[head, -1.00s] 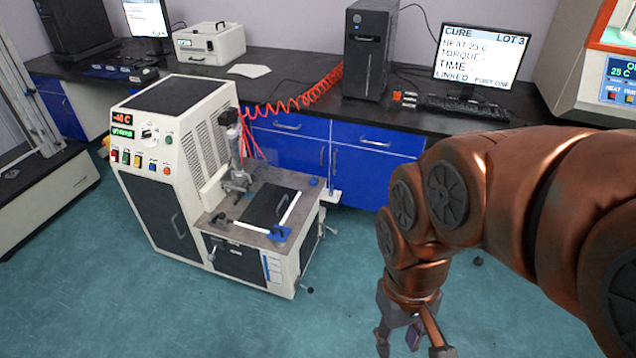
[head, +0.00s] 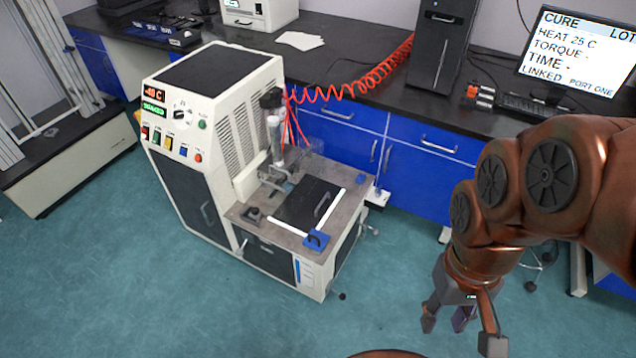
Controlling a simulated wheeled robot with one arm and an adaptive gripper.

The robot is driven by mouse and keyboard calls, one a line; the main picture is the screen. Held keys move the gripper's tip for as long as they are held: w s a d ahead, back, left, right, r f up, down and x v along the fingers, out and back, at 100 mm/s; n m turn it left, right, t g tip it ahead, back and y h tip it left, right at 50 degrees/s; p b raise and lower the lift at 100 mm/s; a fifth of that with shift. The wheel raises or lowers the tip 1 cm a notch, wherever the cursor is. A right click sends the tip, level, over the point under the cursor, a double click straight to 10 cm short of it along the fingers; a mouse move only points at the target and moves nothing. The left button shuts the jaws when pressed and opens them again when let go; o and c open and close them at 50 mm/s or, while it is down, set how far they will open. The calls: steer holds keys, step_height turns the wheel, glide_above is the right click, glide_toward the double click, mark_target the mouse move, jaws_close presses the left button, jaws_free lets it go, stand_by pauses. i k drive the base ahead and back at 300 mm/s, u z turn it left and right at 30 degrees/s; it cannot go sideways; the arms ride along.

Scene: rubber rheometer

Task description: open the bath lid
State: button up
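The bath lid (head: 302,199) is a flat black panel with a dark handle (head: 322,205), set in the grey top of the cream bath machine (head: 226,108). It lies flat and looks closed, with white strips along two of its edges. My gripper (head: 460,330) hangs pointing down at the lower right, over the floor and well apart from the machine. Its fingers are spread and nothing shows between them.
A blue piece (head: 317,239) sits at the top's front corner, and a metal stand (head: 277,140) rises behind the lid. A red coiled hose (head: 350,78) runs to the black bench. Teal floor (head: 150,290) is clear in front of the machine.

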mark_target(304, 207)
steer(key=u, duration=0.65)
steer(key=i, duration=0.85)
steer(key=u, duration=0.85)
